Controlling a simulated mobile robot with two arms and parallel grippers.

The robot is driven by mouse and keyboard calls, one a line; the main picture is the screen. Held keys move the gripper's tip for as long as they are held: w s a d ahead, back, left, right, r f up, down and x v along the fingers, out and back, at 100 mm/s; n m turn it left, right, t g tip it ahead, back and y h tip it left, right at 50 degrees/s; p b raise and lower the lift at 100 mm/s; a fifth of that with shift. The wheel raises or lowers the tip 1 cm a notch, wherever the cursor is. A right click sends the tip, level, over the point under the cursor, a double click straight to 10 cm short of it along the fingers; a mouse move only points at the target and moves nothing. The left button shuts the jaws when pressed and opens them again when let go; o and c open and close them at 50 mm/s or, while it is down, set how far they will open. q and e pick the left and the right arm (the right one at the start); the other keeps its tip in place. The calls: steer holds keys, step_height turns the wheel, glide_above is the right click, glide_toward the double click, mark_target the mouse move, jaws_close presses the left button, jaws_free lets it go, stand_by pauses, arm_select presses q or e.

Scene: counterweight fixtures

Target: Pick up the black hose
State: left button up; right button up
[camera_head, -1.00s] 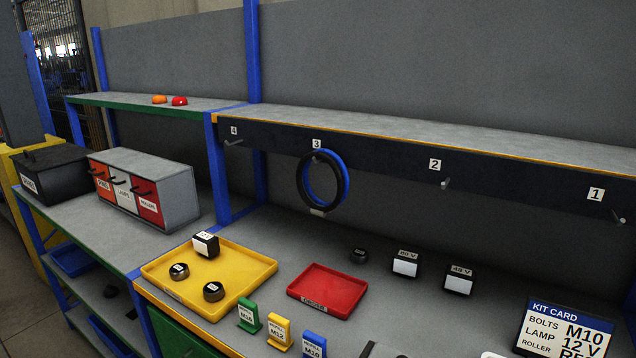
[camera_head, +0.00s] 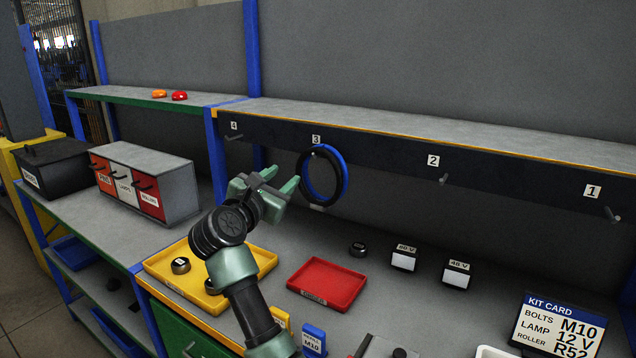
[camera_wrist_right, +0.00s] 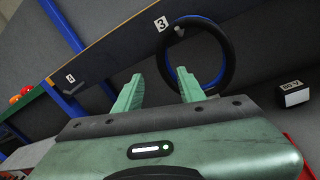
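The black hose (camera_head: 301,174) is a ring hanging on the hook under label 3, together with a blue hose (camera_head: 336,160). In the right wrist view the black hose (camera_wrist_right: 232,52) shows beyond my fingers, with the blue hose (camera_wrist_right: 221,73) along its inside. My right gripper (camera_head: 281,179) is open and empty, at the left side of the rings. In the wrist view its fingertips (camera_wrist_right: 160,75) are apart, and the right-hand one overlaps the lower left of the rings. I cannot tell whether it touches them. My left gripper is not in view.
Empty hooks stick out under labels 4, 2 (camera_head: 444,179) and 1 (camera_head: 612,214). Below are a yellow tray (camera_head: 262,256), a red tray (camera_head: 340,284), black blocks and a kit card (camera_head: 560,326). A three-drawer box (camera_head: 180,190) stands at left.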

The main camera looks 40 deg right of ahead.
mark_target(300, 164)
steer(key=p+x, duration=0.2)
steer(key=x, duration=0.1)
steer(key=p+x, duration=0.1)
steer(key=x, duration=0.2)
steer(key=shift+d+r+p, duration=0.25)
steer(key=shift+d+p, duration=0.1)
steer(key=shift+d, duration=0.15)
steer(key=shift+w+d+f, duration=0.15)
steer(key=shift+d+f, duration=0.05)
steer(key=shift+d, duration=0.15)
steer(key=shift+a, duration=0.1)
jaws_close()
steer(key=shift+r, duration=0.1)
stand_by(0.4)
